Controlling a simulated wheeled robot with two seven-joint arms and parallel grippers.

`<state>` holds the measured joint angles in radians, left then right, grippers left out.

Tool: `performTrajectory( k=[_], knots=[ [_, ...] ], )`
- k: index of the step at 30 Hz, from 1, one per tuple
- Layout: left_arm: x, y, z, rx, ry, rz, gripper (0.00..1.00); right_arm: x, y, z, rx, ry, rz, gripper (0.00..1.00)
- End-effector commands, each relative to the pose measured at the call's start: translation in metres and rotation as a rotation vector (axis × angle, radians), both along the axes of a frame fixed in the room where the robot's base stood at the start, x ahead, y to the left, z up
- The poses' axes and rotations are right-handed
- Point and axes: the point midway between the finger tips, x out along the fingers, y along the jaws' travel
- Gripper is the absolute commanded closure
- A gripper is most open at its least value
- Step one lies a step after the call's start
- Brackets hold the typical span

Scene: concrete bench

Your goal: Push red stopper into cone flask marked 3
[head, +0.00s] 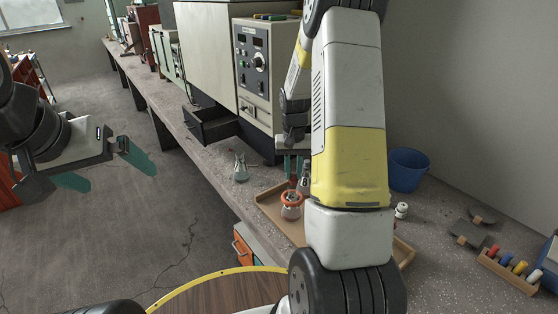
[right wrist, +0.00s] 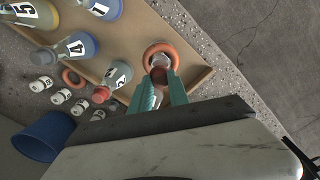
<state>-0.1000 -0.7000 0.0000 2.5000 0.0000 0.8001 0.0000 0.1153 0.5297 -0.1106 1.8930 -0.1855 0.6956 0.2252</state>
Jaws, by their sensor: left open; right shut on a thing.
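My right gripper (right wrist: 162,78) is shut on a small reddish piece, apparently the red stopper (right wrist: 158,75), mostly hidden by the teal fingers. In the head view my right gripper (head: 293,168) points down above a glass flask (head: 291,211) with an orange ring around its neck. That flask's number is not visible, and I cannot tell whether the stopper touches its mouth. In the right wrist view a flask with a hard-to-read label (right wrist: 118,75) has a red top. My left gripper (head: 107,168) is open and empty over the floor, far from the bench.
Small white numbered pieces (right wrist: 61,96) and a blue bin (head: 408,170) are near. Another flask (head: 240,168) stands by an open drawer (head: 210,125).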

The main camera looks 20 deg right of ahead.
Motion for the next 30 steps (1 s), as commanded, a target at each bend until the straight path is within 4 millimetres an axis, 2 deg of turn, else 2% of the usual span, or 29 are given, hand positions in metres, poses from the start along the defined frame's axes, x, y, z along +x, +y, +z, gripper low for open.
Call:
performTrajectory(
  k=[16, 30],
  knots=[
    [0.000, 0.000, 0.000, 0.000, 0.000, 0.000, 0.00, 0.000, 0.000, -0.003, 0.000, 0.000, 0.000, 1.00],
    [0.000, 0.000, 0.000, 0.000, 0.000, 0.000, 0.00, 0.000, 0.000, -0.016, 0.000, 0.001, 0.000, 1.00]
  ],
)
